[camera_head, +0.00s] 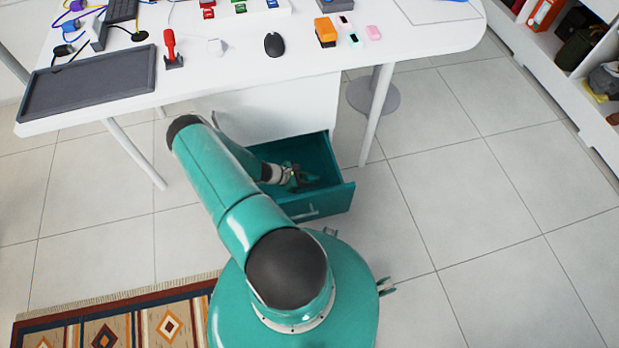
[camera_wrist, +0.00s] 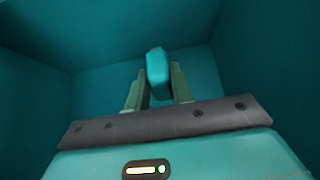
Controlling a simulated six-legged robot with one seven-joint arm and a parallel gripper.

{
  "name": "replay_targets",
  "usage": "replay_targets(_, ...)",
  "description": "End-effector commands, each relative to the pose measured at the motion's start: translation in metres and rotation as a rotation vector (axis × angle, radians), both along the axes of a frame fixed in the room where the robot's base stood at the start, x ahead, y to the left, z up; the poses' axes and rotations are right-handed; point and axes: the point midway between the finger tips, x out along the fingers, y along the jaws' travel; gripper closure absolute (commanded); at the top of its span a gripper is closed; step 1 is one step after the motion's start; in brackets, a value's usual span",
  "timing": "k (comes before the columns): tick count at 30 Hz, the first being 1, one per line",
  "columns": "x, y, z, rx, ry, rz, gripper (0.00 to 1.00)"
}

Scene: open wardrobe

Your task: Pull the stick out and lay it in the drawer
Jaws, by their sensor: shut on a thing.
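A small light-blue stick (camera_wrist: 157,66) stands out between the two finger pads of my gripper (camera_wrist: 157,88) in the wrist view, with both pads against its sides. In the head view my gripper (camera_head: 298,178) is down inside the open teal drawer (camera_head: 323,204) under the white desk. The drawer's teal walls (camera_wrist: 38,92) surround the gripper in the wrist view. The stick cannot be made out in the head view. Whether it touches the drawer bottom I cannot tell.
The white desk (camera_head: 420,42) above the drawer bears a dark tray (camera_head: 90,85), a red-handled tool (camera_head: 170,46), a black mouse (camera_head: 274,44) and an orange block (camera_head: 325,31). A desk leg (camera_head: 377,115) stands right of the drawer. Tiled floor at the right is clear.

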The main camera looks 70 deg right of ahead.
Motion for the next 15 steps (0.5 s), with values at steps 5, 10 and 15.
replay_targets(5, 0.000, 0.001, -0.016, 0.002, 0.001, -0.001, 1.00)
replay_targets(10, -0.001, 0.001, -0.031, 0.002, 0.001, -0.001, 1.00)
replay_targets(15, -0.002, 0.001, -0.045, 0.002, 0.001, -0.002, 1.00)
